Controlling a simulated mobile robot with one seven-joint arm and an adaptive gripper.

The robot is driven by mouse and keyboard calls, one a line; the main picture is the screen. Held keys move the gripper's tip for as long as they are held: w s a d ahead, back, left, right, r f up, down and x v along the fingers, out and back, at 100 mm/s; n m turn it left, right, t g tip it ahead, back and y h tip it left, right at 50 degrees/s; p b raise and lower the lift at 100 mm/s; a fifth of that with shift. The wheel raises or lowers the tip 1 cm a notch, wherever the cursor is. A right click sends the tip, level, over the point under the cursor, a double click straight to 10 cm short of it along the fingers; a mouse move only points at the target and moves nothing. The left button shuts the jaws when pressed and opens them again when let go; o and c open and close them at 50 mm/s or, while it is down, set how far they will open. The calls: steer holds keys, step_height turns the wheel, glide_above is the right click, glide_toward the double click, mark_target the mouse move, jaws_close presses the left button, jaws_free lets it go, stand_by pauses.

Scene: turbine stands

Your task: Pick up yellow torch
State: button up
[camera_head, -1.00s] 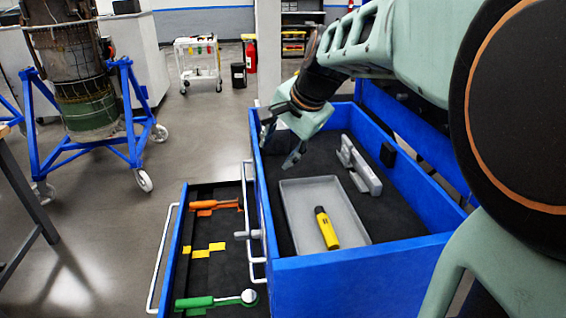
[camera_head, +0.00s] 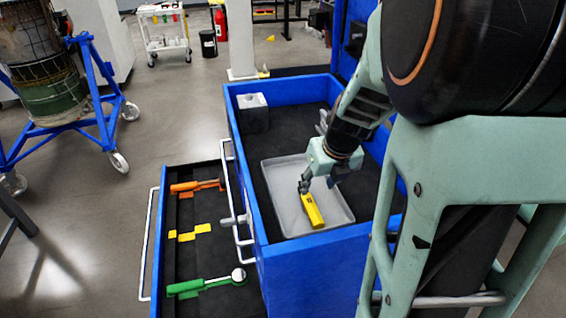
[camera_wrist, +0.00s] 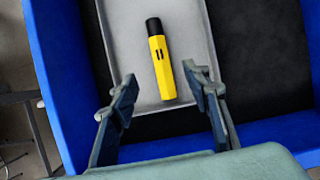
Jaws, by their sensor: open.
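The yellow torch (camera_head: 312,210) has a black end and lies in the grey tray (camera_head: 276,178) inside the blue cabinet top. In the wrist view the torch (camera_wrist: 162,62) lies lengthwise, black end farthest away, in the tray (camera_wrist: 122,50). My gripper (camera_head: 318,188) is over the tray, close to the torch. In the wrist view its two fingers (camera_wrist: 160,88) are spread apart, with the torch's near end ahead of and between them. Nothing is held. In the head view the gripper partly hides the torch's far end.
Blue cabinet walls (camera_head: 247,190) surround the tray. A grey block (camera_head: 253,115) stands in the far left corner. An open drawer (camera_head: 160,250) on the left holds an orange tool (camera_head: 197,185), yellow pieces (camera_head: 188,234) and a green tool (camera_head: 200,285).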

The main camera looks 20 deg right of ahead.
mark_target(310, 203)
steer(key=b+x, duration=0.1)
steer(key=x, duration=0.2)
steer(key=b+x, duration=0.2)
steer(key=x, duration=0.2)
steer(key=b+x, duration=0.2)
steer(key=x, duration=0.2)
steer(key=shift+s+f, duration=0.1)
steer(key=shift+s, duration=0.25)
steer(key=shift+c, duration=0.4)
jaws_close()
